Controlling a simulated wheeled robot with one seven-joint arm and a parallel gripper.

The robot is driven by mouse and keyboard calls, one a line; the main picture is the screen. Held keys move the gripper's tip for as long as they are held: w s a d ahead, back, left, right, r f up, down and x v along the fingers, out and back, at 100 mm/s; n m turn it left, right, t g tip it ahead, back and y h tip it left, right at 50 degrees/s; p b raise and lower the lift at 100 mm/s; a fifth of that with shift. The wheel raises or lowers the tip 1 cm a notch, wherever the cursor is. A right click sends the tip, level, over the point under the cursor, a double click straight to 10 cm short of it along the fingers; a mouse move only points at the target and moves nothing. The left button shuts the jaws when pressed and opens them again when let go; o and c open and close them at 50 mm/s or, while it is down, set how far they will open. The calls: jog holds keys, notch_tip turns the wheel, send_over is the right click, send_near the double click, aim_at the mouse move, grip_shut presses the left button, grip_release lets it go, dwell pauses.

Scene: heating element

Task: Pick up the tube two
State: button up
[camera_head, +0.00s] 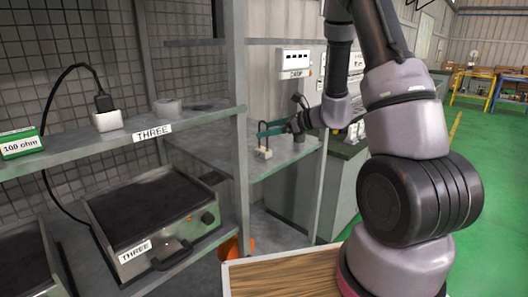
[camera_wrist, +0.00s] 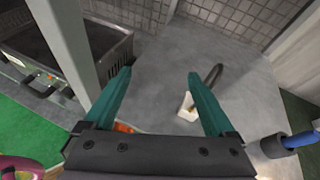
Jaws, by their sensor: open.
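My gripper (camera_wrist: 160,74) is open, its two teal fingers apart with nothing between their tips. In the head view my gripper (camera_head: 270,130) is over the grey shelf (camera_head: 270,166) beyond the upright post. A dark cylinder with a blue rod (camera_wrist: 300,139) is at the lower right of the wrist view, right of the fingers. No label reading two shows, so I cannot tell whether this is tube two. A small pale block (camera_wrist: 187,107) with a dark cable or plug (camera_wrist: 213,75) lies by the right finger; whether they touch is unclear.
A grey post (camera_wrist: 62,40) stands left of my gripper. A hot plate marked THREE (camera_head: 150,215) is on the lower left shelf. A white socket (camera_head: 108,121), a grey ring (camera_head: 167,107) and a green 100 ohm box (camera_head: 20,143) sit on the upper left shelf.

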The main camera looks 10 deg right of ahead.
aim_at(268, 150)
jog(key=w+d+f+m+t+h, duration=0.1)
jog(key=d+f, duration=0.1)
jog(key=f, duration=0.1)
jog(key=w+d+f+m+h, duration=0.1)
jog(key=w+d+f+m, duration=0.1)
jog(key=f, duration=0.2)
jog(key=w+d+f+m+t+h, duration=0.1)
jog(key=d+f+m, duration=0.1)
jog(key=f, duration=0.1)
jog(key=shift+w+d+f+t, duration=0.1)
jog(key=shift+w+f+t, duration=0.2)
jog(key=shift+w+f, duration=0.05)
jog(key=x, duration=0.4)
jog(key=shift+w+f, duration=0.1)
jog(key=shift+w, duration=0.2)
jog(key=shift+a+r+x, duration=0.1)
jog(key=shift+r+x, duration=0.05)
jog(key=shift+x, duration=0.8)
jog(key=shift+a+r+x, duration=0.1)
jog(key=shift+r+x, duration=0.05)
jog(key=shift+x, duration=0.8)
jog(key=shift+a+r+x, duration=0.1)
jog(key=shift+x, duration=0.85)
jog(key=shift+c, duration=0.3)
grip_shut()
